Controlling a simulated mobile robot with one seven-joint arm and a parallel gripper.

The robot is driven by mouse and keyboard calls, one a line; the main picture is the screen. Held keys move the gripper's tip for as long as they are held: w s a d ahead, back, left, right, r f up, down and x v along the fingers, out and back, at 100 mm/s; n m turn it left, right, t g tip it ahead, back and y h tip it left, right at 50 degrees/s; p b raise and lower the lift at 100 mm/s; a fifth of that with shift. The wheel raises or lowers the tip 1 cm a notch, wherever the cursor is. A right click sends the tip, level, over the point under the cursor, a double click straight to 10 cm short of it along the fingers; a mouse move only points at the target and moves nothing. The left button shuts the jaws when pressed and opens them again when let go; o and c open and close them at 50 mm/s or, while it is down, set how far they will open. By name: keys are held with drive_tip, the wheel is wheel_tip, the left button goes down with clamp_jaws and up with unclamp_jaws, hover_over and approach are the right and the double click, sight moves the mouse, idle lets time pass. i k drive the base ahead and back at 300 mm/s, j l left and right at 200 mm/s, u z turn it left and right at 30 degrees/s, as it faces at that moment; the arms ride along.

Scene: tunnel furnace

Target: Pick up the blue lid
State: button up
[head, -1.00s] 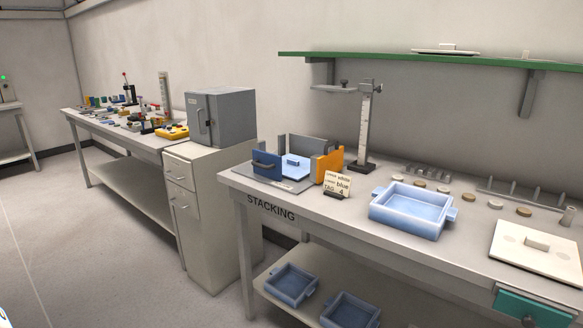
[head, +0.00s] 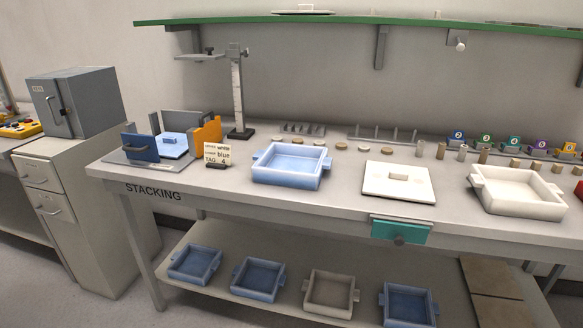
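The blue lid (head: 172,147) is a light blue flat square with a small raised handle. It lies at the left end of the stacking table (head: 240,193), within a fixture (head: 142,162) that has a dark blue panel with a handle in front, grey panels behind and an orange panel at its right. The front panel hides part of the lid. A card reading white, blue and tag 4 (head: 217,153) stands just right of the fixture. My gripper is not in view.
A blue tray (head: 290,178), a white lid (head: 398,180) and a white tray (head: 518,203) sit along the table. A height-gauge stand (head: 238,100) rises behind the fixture. A green shelf (head: 370,25) overhangs the back. A grey cabinet (head: 78,102) stands left. Floor shows at lower left.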

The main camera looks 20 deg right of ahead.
sight(172, 145)
drive_tip(key=i+j+z, duration=0.15)
drive_tip(key=i, duration=0.35)
drive_tip(key=i+j+z, duration=0.15)
drive_tip(key=i, duration=0.35)
drive_tip(key=i+j+z, duration=0.15)
drive_tip(key=i, duration=0.35)
drive_tip(key=i+j+z, duration=0.15)
drive_tip(key=i+j, duration=0.25)
drive_tip(key=i, duration=0.5)
